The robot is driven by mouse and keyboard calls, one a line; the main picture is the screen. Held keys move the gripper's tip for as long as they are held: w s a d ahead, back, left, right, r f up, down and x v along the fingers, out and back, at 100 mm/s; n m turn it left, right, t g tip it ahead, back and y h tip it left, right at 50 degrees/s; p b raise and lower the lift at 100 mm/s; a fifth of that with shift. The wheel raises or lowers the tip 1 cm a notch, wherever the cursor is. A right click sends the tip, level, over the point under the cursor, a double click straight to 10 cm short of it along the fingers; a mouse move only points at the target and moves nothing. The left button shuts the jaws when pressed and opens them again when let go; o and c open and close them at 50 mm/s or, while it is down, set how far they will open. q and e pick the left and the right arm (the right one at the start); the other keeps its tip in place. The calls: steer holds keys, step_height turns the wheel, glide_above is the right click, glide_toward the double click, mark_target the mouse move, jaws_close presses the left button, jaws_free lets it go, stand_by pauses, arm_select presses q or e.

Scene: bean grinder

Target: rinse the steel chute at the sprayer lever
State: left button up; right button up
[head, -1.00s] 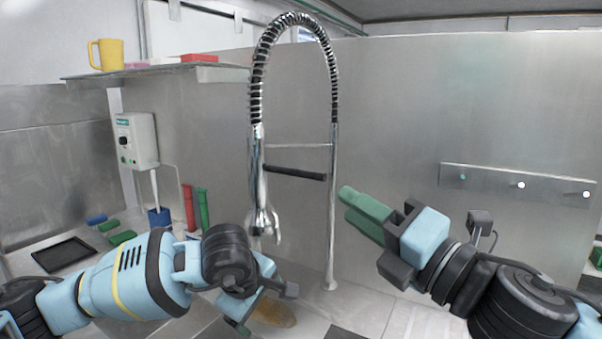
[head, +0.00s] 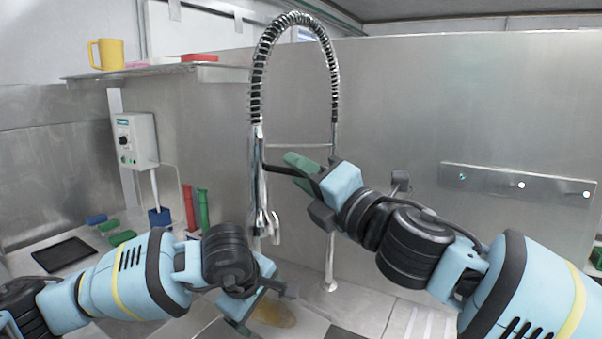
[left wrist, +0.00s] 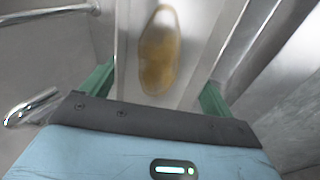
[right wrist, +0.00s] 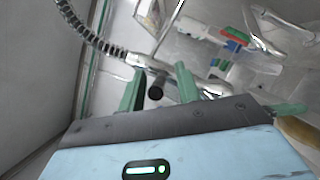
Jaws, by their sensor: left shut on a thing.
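My left gripper (head: 262,306) is low at the front, below the hanging spray head (head: 260,215). In the left wrist view its green fingers are at both sides of the steel chute (left wrist: 195,45), shut on it. A brown-yellow patch (left wrist: 158,50) lies in the chute and shows in the head view (head: 275,314). My right gripper (head: 300,165) is up at the sprayer's black lever (head: 280,170). In the right wrist view the lever's dark end (right wrist: 155,93) shows between the parted green fingers; contact cannot be told.
The sprayer's coiled hose (head: 256,70) arches above both grippers, with its upright pole (head: 331,255) close to the right gripper. A shelf (head: 150,73) with a yellow mug (head: 106,54), a control box (head: 135,140) and a black tray (head: 63,254) are at left.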

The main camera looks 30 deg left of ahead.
steer(key=shift+w+a+r, duration=0.1)
steer(key=shift+a, duration=0.15)
jaws_close()
steer(key=shift+f, duration=0.2)
steer(key=shift+f+m+t+y, duration=0.3)
steer(key=shift+t+y, duration=0.1)
steer(key=shift+y, duration=0.2)
stand_by(0.4)
jaws_free()
